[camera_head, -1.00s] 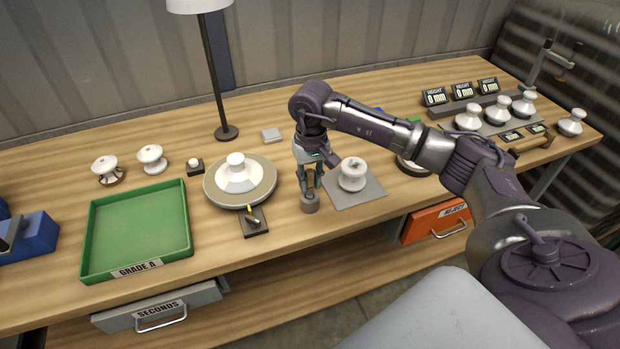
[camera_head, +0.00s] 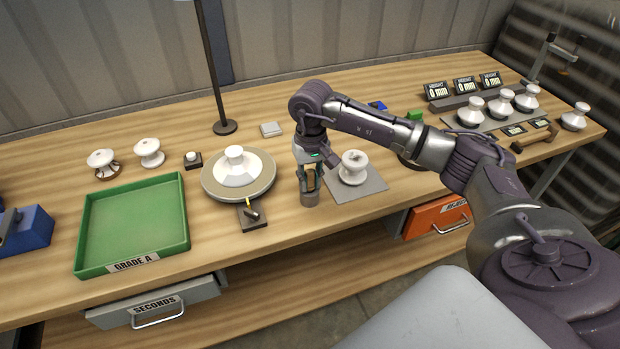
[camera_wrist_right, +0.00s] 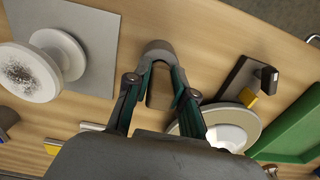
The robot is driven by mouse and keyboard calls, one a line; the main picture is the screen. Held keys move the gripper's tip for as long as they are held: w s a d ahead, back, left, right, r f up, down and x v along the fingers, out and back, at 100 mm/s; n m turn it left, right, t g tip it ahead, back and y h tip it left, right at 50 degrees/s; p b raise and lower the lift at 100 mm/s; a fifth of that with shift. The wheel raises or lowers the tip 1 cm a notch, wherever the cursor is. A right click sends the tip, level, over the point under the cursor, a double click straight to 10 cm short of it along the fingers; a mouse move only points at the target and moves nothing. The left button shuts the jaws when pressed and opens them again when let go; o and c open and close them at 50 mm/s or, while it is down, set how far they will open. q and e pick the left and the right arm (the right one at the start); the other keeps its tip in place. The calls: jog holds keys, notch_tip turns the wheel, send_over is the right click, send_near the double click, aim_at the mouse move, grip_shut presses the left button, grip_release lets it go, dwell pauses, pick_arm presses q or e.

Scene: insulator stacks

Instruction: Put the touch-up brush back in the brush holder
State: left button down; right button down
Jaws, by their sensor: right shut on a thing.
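My left gripper is not in view.
To the left are a round turntable (camera_head: 213,190) bearing an insulator, a dark block (camera_head: 252,217) and a green tray (camera_head: 81,230). An orange drawer (camera_head: 436,219) is below.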

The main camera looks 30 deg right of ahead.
jog(key=shift+f+b, duration=0.3)
jog(key=shift+f, duration=0.1)
jog(key=c, duration=0.9)
grip_release()
jog(key=shift+r, duration=0.1)
notch_tip(320, 180, up, 12)
jog(key=shift+d, duration=0.1)
